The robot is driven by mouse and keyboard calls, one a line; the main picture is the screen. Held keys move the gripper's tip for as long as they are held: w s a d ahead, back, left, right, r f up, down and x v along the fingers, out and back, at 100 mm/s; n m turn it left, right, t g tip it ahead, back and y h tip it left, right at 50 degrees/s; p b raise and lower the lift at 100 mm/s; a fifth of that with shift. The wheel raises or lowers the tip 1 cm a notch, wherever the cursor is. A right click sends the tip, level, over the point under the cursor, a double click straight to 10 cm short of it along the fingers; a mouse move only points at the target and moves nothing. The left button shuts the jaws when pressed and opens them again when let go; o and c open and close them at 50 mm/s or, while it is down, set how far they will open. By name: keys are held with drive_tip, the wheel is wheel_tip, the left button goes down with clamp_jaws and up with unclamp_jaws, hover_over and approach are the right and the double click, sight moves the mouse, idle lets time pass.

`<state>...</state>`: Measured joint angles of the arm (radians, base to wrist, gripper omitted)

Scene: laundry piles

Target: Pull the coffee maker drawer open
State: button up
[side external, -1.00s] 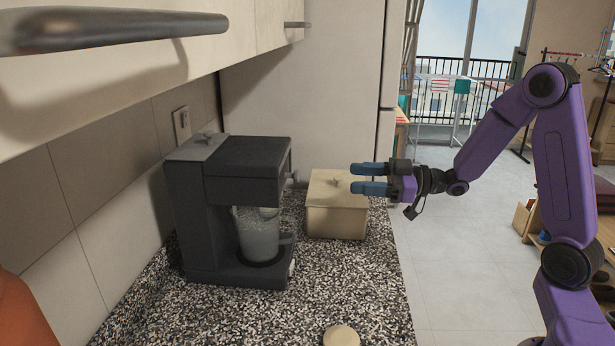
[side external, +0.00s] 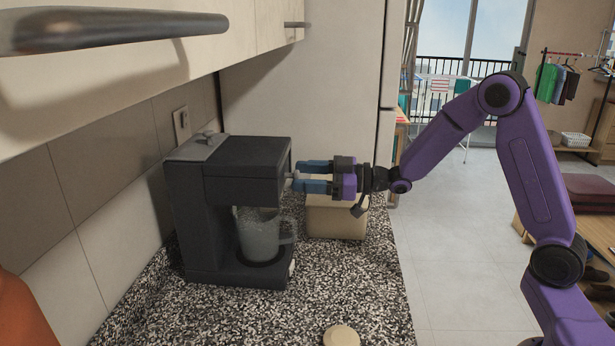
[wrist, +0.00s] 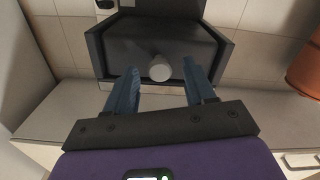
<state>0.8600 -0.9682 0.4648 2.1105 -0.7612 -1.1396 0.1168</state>
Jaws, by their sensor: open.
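The dark coffee maker (side external: 230,190) stands on the speckled counter against the tiled wall. Its upper block is the drawer (side external: 250,182), with a light round knob (wrist: 160,67) on its front face. A glass jug (side external: 258,235) sits in the bay below. My gripper (side external: 298,178) is at the drawer front, level with the knob. In the wrist view its two blue fingers (wrist: 158,78) are open, one on each side of the knob, with gaps visible. The drawer looks flush with the body. Whether a finger touches the drawer face, I cannot tell.
A beige lidded box (side external: 337,218) stands on the counter behind my gripper. A small round light object (side external: 341,336) lies near the front. An orange pot (wrist: 304,70) is at the right of the wrist view. The cabinet handle (side external: 110,30) hangs above.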

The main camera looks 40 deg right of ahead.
clamp_jaws()
drive_tip(key=v, duration=1)
drive_tip(key=shift+d, duration=0.1)
unclamp_jaws()
drive_tip(key=shift+s, duration=0.1)
